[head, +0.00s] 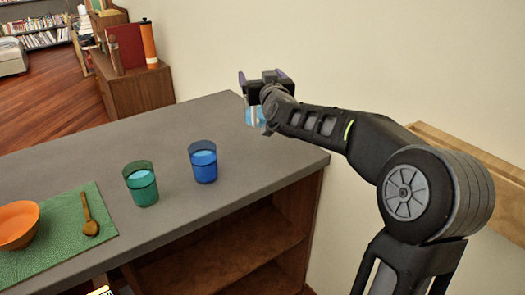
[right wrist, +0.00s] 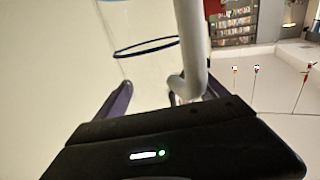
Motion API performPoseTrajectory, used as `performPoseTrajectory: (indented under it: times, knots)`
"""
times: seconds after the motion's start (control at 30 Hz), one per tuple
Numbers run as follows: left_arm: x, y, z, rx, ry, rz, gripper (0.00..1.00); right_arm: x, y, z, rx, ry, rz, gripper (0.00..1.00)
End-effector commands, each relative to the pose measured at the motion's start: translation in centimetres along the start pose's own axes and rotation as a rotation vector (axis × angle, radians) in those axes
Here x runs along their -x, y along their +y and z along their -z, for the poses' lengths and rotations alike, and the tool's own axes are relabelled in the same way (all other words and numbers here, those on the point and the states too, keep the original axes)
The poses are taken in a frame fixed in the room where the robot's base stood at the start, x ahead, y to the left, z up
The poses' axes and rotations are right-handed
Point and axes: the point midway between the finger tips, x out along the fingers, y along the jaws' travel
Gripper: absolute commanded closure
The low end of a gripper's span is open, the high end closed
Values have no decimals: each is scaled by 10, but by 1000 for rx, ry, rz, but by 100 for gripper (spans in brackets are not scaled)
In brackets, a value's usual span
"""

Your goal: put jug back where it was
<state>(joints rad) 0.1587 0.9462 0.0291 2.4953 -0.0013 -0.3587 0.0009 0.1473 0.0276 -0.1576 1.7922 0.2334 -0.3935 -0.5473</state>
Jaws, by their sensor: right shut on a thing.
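The jug (right wrist: 140,66) is clear, with a dark blue ring and a pale handle (right wrist: 191,45), in the right wrist view. In the head view a light blue part of the jug (head: 256,117) shows below my right gripper (head: 262,78), over the far right end of the grey counter (head: 200,122). My right gripper is shut on the jug by its handle; its purple fingers also show in the right wrist view (right wrist: 166,90). Most of the jug is hidden in the head view, and I cannot tell whether its base touches the counter. My left gripper is not in view.
A blue cup (head: 203,165) and a green cup (head: 141,187) stand mid-counter. An orange bowl (head: 17,225) and a wooden spoon (head: 90,222) lie on a green mat (head: 60,250). Open shelves (head: 235,265) are below. The wall is close behind; the far left counter is bare.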

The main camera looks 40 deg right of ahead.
Motion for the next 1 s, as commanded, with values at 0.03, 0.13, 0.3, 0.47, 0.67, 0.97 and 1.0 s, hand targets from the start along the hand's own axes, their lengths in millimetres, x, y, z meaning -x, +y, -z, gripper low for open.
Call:
performPoseTrajectory:
  times: [0.03, 0.13, 0.3, 0.47, 0.67, 0.97, 1.0]
  knots:
    - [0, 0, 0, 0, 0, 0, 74, 0, 0, 3, -1, 5, 0, 91]
    - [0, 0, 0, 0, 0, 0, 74, 0, 0, 3, 0, 5, 0, 91]
    - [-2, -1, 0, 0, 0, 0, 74, 0, 0, -4, 1, 3, 0, 91]
    - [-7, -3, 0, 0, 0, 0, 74, 0, 1, -29, 1, 2, -1, 91]
    - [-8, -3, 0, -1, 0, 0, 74, 0, 0, -48, 0, 4, 0, 91]
    - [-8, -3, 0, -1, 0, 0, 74, 0, 0, -49, 0, 5, 0, 91]
    - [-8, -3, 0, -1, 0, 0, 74, 0, 0, -52, 0, 4, 0, 91]
